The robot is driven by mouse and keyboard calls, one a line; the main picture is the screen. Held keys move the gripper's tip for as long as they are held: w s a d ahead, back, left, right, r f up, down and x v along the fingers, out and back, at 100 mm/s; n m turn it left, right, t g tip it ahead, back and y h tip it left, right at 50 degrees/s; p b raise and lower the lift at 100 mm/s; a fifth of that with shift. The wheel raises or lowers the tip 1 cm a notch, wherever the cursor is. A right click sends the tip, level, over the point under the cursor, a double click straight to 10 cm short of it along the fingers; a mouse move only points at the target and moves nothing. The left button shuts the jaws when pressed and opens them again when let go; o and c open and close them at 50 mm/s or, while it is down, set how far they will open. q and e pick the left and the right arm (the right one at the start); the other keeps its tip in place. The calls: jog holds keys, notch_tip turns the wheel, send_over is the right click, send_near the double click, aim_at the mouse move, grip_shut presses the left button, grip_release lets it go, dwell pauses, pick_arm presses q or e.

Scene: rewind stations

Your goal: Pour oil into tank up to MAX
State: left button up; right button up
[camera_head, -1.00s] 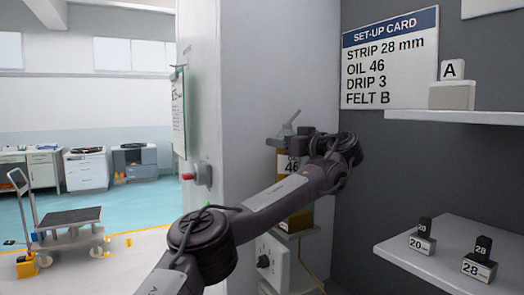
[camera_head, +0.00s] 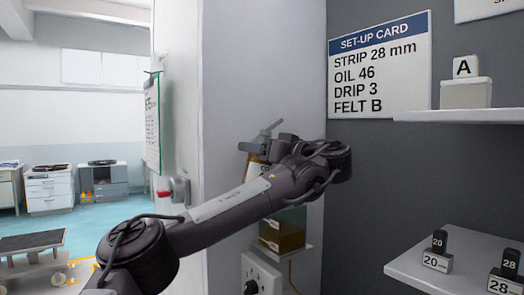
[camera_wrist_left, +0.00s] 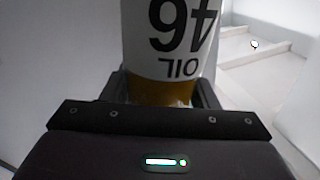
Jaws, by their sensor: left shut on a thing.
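My left gripper (camera_head: 277,150) is shut on the oil bottle (camera_head: 256,172), which has a white label and a grey spout pointing up and to the right. In the left wrist view the bottle (camera_wrist_left: 170,55) sits between the fingers, and its "OIL 46" label reads upside down. The gripper and arm hide much of the bottle in the head view. The tank (camera_head: 286,238), a clear box with brown-amber oil in it, sits below and beyond my forearm. Its upper part is partly hidden, and its marks are too small to read. My right gripper is out of view.
The set-up card (camera_head: 380,65) on the wall reads STRIP 28 mm, OIL 46, DRIP 3, FELT B. A shelf (camera_head: 425,272) at the right bears small blocks marked 20 and 28. A white box with a dial (camera_head: 258,276) is below the tank.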

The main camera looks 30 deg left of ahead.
pick_arm(q)
jog(key=shift+s+a+r+m, duration=0.1)
jog(key=shift+s+r+m, duration=0.1)
jog(key=shift+s+m, duration=0.3)
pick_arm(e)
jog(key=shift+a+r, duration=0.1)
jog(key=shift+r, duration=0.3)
pick_arm(q)
jog(key=shift+w, duration=0.15)
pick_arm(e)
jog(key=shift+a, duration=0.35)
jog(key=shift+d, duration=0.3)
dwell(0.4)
